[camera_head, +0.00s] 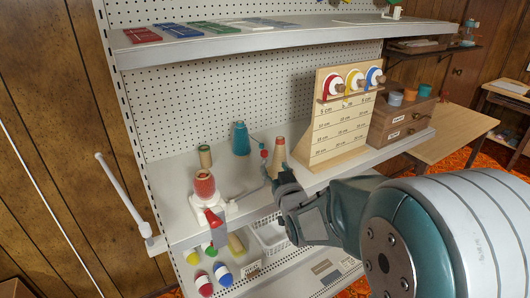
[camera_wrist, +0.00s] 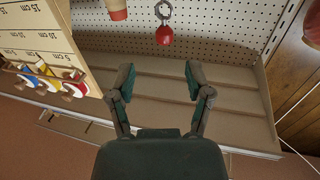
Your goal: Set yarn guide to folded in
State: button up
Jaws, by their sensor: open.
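A winder (camera_head: 205,188) with a red cone-shaped top and a red crank handle is fixed near the front edge of the shelf. Its yarn guide is a thin grey arm that sticks out to the right and ends in a red knob (camera_head: 264,154) with a small ring. In the wrist view, the red knob (camera_wrist: 164,35) and its ring show beyond the fingertips, roughly centred between them. The rest of the arm is not clear there. My gripper (camera_head: 284,180) is just right of the guide's end, apparently apart from it. In the wrist view, my gripper (camera_wrist: 159,80) is open and empty.
An orange cone (camera_head: 279,152) stands close behind my gripper. A teal cone (camera_head: 240,139) and a tan spool (camera_head: 205,156) stand farther back. A wooden board with coloured spools (camera_head: 335,130) stands to the right. A white basket (camera_head: 271,236) sits below.

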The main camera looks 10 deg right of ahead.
aim_at(265, 156)
jog(key=w, duration=0.2)
jog(key=w+a, duration=0.1)
jog(key=w, duration=0.5)
jog(key=shift+a, duration=0.25)
jog(key=shift+d, duration=0.4)
jog(key=shift+c, duration=1)
jog(key=c, duration=0.5)
grip_shut()
jog(key=shift+a, duration=0.25)
